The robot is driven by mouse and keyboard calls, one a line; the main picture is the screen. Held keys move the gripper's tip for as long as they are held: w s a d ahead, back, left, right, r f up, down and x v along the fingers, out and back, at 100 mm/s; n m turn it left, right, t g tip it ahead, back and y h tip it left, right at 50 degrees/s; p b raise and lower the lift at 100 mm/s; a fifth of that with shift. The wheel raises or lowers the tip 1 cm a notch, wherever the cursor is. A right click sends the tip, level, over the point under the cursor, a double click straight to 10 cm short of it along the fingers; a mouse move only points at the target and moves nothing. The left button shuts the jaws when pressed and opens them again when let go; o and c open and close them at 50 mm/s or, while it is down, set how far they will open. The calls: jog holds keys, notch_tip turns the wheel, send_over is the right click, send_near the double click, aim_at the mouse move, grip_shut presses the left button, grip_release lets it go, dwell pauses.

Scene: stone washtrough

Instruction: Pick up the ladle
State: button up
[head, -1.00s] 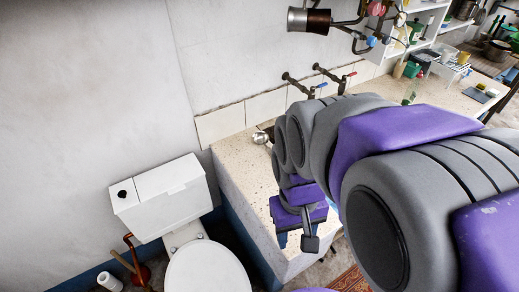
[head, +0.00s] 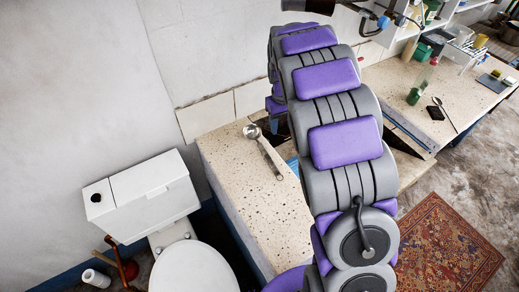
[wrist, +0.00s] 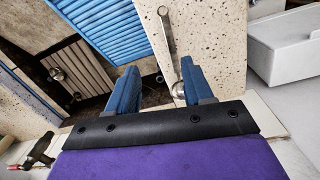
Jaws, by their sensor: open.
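The ladle (head: 268,154) is metal and lies on the speckled stone ledge (head: 240,185) left of my arm in the head view. Its bowl is toward the wall and its handle points to the front. In the wrist view the ladle (wrist: 167,32) has its handle toward the top, and its bowl is partly hidden by the right finger. My gripper (wrist: 158,85) is open and empty, with blue fingers. The right finger overlaps the bowl in view; I cannot tell whether they touch. In the head view my gripper is mostly hidden by my arm.
The trough basin shows a blue ribbed panel (wrist: 97,35) and a drain (wrist: 57,74). A white toilet (head: 155,195) stands left of the ledge. The wall rises close behind. The right counter holds a green bottle (head: 416,90) and a spoon (head: 445,113). A rug (head: 448,245) lies on the floor.

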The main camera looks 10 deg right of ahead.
jog(key=w+f, duration=0.4)
jog(key=n+b, duration=0.1)
jog(key=b, duration=0.2)
send_over(268, 157)
jog(key=shift+y, duration=0.3)
jog(key=f, duration=1.4)
jog(key=shift+d, duration=0.4)
jog(key=shift+a+f+b, duration=0.3)
jog(key=shift+a+f, duration=0.1)
jog(key=shift+a, duration=0.05)
jog(key=f+b, duration=0.1)
jog(key=f, duration=0.3)
jog(key=shift+d+f+b, duration=0.2)
jog(key=shift+f+b, duration=0.2)
jog(key=shift+s+a, duration=0.1)
jog(key=shift+a, duration=0.15)
jog(key=shift+c, duration=0.5)
jog(key=shift+a, duration=0.1)
jog(key=shift+c, duration=1.4)
jog(key=shift+d, duration=0.2)
grip_shut()
